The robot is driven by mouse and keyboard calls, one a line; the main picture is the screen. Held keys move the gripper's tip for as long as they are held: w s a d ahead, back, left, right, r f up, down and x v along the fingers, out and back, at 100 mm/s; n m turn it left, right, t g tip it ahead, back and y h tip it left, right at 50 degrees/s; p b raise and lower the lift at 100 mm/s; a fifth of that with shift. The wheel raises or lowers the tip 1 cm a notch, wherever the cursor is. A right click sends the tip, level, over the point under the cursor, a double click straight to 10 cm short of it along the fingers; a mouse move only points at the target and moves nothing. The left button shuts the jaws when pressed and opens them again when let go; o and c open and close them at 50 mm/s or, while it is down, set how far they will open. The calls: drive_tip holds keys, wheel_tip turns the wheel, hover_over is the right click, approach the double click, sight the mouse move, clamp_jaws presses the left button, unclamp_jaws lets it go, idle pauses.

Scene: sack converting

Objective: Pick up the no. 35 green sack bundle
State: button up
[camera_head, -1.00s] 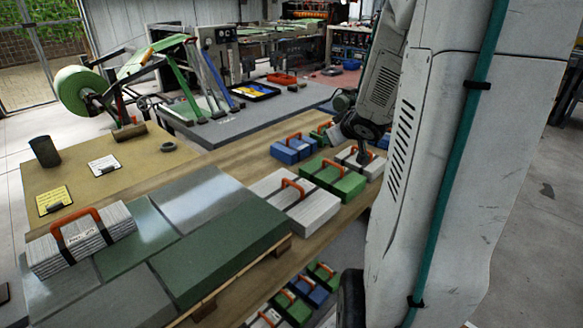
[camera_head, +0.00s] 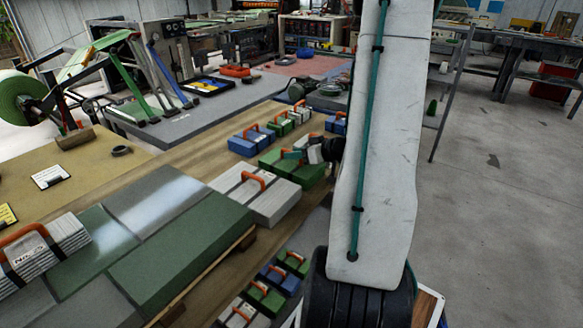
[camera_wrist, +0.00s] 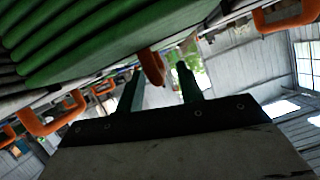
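A green sack bundle (camera_head: 312,176) with an orange handle lies on the wooden table in the head view, partly hidden by my arm. My gripper (camera_head: 293,154) is low over it, its fingers pointing left. In the wrist view my gripper (camera_wrist: 160,68) is open, its two green fingers apart. An orange handle (camera_wrist: 150,64) shows between or just beyond the fingertips; I cannot tell whether they touch it. Green stacked sacks (camera_wrist: 110,35) fill the upper left of that view. I can read no number on the green bundle.
A white bundle (camera_head: 275,205) lies in front and a blue bundle (camera_head: 243,144) behind. A smaller green-and-white bundle (camera_head: 281,126) stands farther back. Several bundles (camera_head: 272,279) sit lower down. A white bundle with a label (camera_head: 38,257) is at left. Open floor (camera_head: 500,220) lies at right.

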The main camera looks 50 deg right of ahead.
drive_tip(key=shift+w+f, duration=0.25)
drive_tip(key=shift+w, duration=0.35)
clamp_jaws()
